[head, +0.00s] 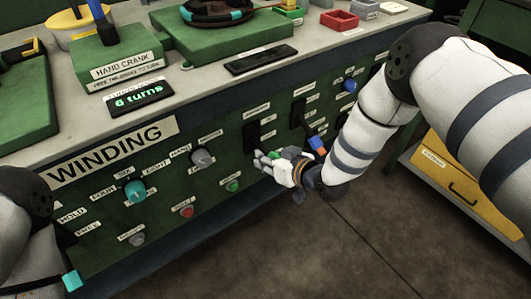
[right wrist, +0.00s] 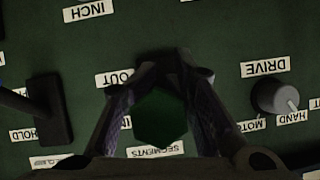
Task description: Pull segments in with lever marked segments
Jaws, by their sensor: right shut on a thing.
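The green knob (right wrist: 160,118) of the segments lever is between the fingers of my right gripper (right wrist: 163,75), which is shut on it. The label "SEGMENTS" (right wrist: 155,149) shows upside down beside it, with "OUT" (right wrist: 115,78) and a partly hidden "IN" (right wrist: 126,122). In the head view, my right gripper (head: 267,161) is at the front of the green panel, at the segments lever's dark plate (head: 252,135). The fingers hide much of the lever. My left arm shows at the left edge of the head view, but its gripper cannot be made out.
A yellow drawer (head: 450,178) stands right. Floor below is clear.

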